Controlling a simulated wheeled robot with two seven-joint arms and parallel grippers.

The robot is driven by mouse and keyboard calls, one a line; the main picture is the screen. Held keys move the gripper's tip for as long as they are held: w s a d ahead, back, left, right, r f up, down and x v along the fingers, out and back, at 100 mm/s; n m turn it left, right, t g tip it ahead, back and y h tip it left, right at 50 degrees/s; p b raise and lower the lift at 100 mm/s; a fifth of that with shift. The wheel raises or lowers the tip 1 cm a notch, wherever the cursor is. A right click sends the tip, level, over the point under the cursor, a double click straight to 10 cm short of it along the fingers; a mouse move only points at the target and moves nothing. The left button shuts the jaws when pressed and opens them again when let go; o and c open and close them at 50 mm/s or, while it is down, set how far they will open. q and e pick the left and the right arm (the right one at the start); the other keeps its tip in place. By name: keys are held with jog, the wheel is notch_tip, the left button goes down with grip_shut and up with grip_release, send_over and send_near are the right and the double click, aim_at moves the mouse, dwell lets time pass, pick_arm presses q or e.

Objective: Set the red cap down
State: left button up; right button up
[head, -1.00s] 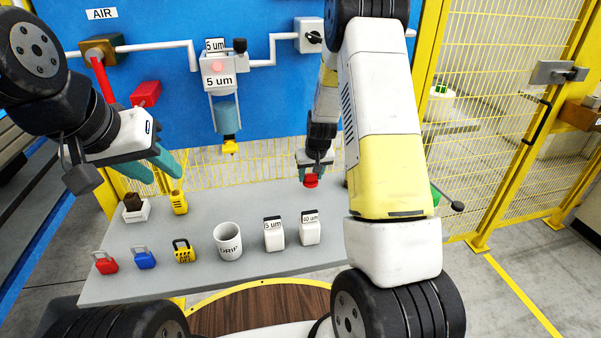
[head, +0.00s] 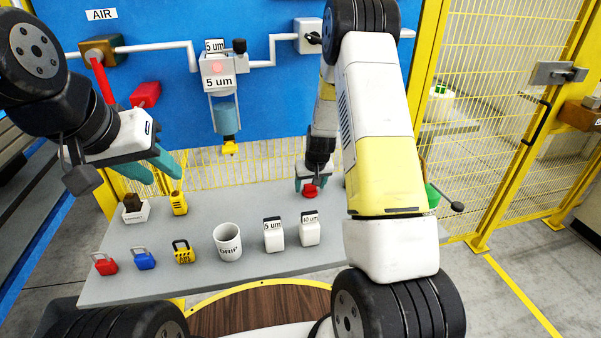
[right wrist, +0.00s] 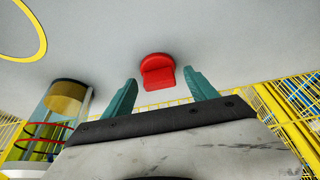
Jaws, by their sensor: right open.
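The red cap (head: 309,191) rests on the grey table at its back, right of the middle. In the right wrist view the red cap (right wrist: 158,72) lies on the grey surface just beyond and between my fingertips, with gaps on both sides. My right gripper (head: 311,183) is open right above the cap; its two teal fingers also show apart in the right wrist view (right wrist: 160,92). My left gripper (head: 160,168) is held up at the left, above the table's back left, with its teal fingers apart and nothing between them.
The grey table (head: 200,280) carries red (head: 105,263), blue (head: 144,258) and yellow (head: 183,252) padlocks, a DRIP cup (head: 228,242) and two white labelled boxes (head: 274,235). A filter unit (head: 224,100) hangs on the blue panel. The table around the cap is clear.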

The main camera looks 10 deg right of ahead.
jog(key=s+a+r+y, duration=0.1)
jog(key=s+r, duration=0.7)
jog(key=r, duration=0.5)
jog(key=s+a+r+y, duration=0.1)
jog(key=s+a+r, duration=0.1)
jog(key=s+r, duration=0.8)
jog(key=s+a+r+t, duration=0.1)
jog(key=s+r, duration=0.9)
jog(key=s, duration=0.5)
jog(key=shift+s+a+r+t, duration=0.15)
jog(key=shift+a+t, duration=0.15)
jog(key=shift+a, duration=0.1)
